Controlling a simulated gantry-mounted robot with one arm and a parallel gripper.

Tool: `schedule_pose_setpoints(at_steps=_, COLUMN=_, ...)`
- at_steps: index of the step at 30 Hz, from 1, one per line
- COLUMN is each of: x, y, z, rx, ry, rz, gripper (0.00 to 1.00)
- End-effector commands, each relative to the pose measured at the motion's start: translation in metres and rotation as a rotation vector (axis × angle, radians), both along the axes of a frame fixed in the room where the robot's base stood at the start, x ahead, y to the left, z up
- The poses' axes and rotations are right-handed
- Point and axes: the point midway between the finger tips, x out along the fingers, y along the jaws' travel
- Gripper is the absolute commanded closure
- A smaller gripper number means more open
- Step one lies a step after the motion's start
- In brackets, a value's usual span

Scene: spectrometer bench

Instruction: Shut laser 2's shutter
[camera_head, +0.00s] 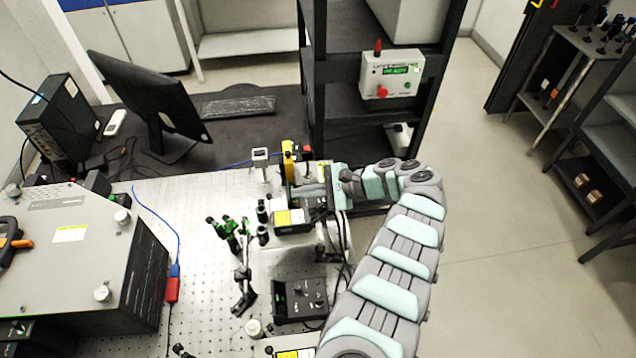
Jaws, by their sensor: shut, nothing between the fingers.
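My gripper (300,191) is shut and empty, reaching left over the far right part of the optical bench. Its tips are just in front of a yellow upright part (288,162); I cannot tell whether they touch it. A black laser-like box with a yellow label (291,218) sits just below the gripper in the picture. Another box with a yellow label (296,353) is cut off at the bottom edge. I cannot read any numbers, so which one is laser 2 is unclear. The shutter and its position cannot be made out; my gripper and arm hide part of this area.
Green-black optic mounts (228,232) and a black controller box (300,300) stand on the perforated bench (190,200). A large grey instrument (75,255) fills the left.

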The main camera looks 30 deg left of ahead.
Motion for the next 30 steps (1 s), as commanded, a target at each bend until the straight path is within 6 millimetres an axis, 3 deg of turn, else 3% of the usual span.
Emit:
schedule_pose_setpoints(at_steps=3, x=-0.01, y=0.019, z=-0.006, rx=-0.001, ry=-0.001, rz=-0.001, gripper=1.0)
schedule_pose_setpoints(at_steps=11, x=-0.024, y=0.022, z=0.011, rx=0.003, ry=0.002, rz=-0.001, gripper=1.0)
schedule_pose_setpoints(at_steps=30, x=-0.037, y=0.028, z=0.015, rx=0.001, ry=-0.002, rz=-0.002, gripper=1.0)
